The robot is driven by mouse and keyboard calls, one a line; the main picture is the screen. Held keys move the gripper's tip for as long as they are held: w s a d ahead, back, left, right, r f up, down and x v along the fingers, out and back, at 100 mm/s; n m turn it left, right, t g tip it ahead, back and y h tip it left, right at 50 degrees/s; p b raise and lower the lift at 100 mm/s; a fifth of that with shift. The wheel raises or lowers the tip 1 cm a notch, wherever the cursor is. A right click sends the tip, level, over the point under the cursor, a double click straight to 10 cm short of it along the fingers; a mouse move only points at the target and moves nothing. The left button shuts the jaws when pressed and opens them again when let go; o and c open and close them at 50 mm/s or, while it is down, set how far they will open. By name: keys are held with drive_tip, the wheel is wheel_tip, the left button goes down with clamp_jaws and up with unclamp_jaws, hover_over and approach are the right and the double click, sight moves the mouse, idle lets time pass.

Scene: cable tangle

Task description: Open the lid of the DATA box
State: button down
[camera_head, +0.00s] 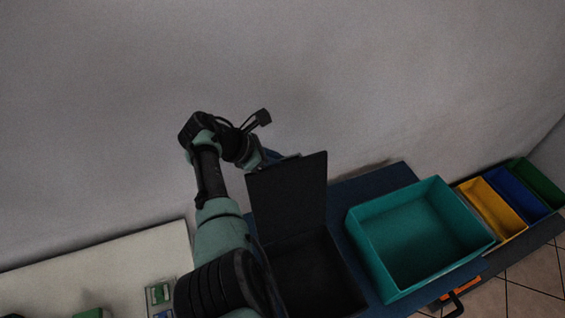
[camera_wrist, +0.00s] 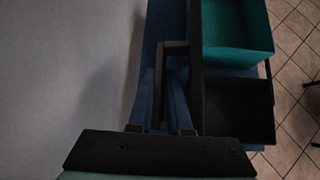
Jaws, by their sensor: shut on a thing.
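The black box (camera_head: 315,275) stands open on the blue surface, its dark inside showing. Its black lid (camera_head: 288,197) stands about upright at the back edge. No DATA lettering is readable. My gripper (camera_head: 271,157) is at the lid's upper left edge, its fingers mostly hidden behind the lid. In the wrist view, the lid shows nearly edge-on (camera_wrist: 197,65), with a dark handle-like bracket (camera_wrist: 174,46) on its left side. My gripper (camera_wrist: 168,75) is shut on what looks like this handle; the exact contact is dark. The box's inside (camera_wrist: 238,105) lies to the right.
A teal bin (camera_head: 420,240) stands right of the box, close to it. Yellow (camera_head: 492,207), blue (camera_head: 518,192) and green (camera_head: 540,183) bins are farther right. A grey wall (camera_head: 270,60) is behind the lid. A pale table (camera_head: 110,270) is at the left.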

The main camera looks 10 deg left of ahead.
drive_tip(key=c, duration=1.2)
unclamp_jaws()
drive_tip(key=shift+c, duration=0.2)
drive_tip(key=v, duration=1.3)
drive_tip(key=shift+b, duration=0.45)
drive_tip(key=shift+w, duration=0.1)
